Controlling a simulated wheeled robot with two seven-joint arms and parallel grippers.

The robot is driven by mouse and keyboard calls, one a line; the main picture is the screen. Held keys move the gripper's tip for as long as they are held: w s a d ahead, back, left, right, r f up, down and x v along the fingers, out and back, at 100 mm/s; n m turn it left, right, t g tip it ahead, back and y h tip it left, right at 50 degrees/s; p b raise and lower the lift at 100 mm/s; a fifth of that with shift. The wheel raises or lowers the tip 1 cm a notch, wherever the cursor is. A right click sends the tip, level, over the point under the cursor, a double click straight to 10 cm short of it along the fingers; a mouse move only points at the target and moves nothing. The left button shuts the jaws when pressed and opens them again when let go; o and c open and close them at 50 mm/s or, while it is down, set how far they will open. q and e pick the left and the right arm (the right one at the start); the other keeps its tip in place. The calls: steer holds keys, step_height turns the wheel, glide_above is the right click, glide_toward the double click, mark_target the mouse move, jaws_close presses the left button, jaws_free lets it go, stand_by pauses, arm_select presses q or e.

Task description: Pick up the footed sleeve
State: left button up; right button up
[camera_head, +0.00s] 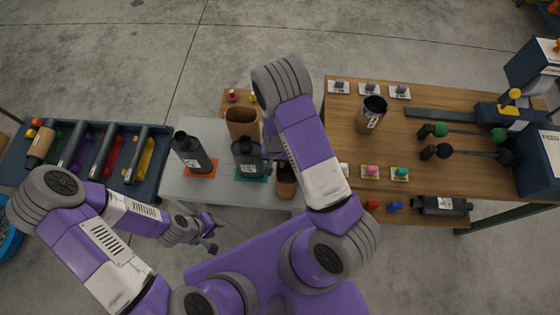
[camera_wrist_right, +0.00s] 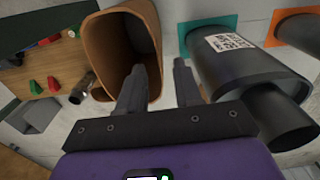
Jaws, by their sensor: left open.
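Two brown open-topped sleeves stand at the grey table: one at the back (camera_head: 242,122), one at the front right (camera_head: 286,182). The front one also shows in the right wrist view (camera_wrist_right: 108,50), its mouth facing the camera; I cannot make out feet on either. My right gripper (camera_wrist_right: 160,85) is open above this sleeve's rim. Its left finger overlaps the mouth; its right finger is on the side towards a black muffler (camera_wrist_right: 240,62). I cannot tell whether they touch the sleeve. My left gripper (camera_head: 212,236) is open and empty in front of the grey table.
The labelled black muffler stands on a green mat (camera_head: 246,177), close beside the sleeve. Another muffler (camera_head: 190,152) stands on an orange mat. A blue rack (camera_head: 158,150) is at left.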

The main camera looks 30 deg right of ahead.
arm_select(q)
step_height(320, 180, down, 4)
steer(key=b, duration=0.3)
steer(key=shift+s, duration=0.15)
arm_select(e)
step_height(320, 180, down, 8)
steer(key=shift+f, duration=0.15)
jaws_close()
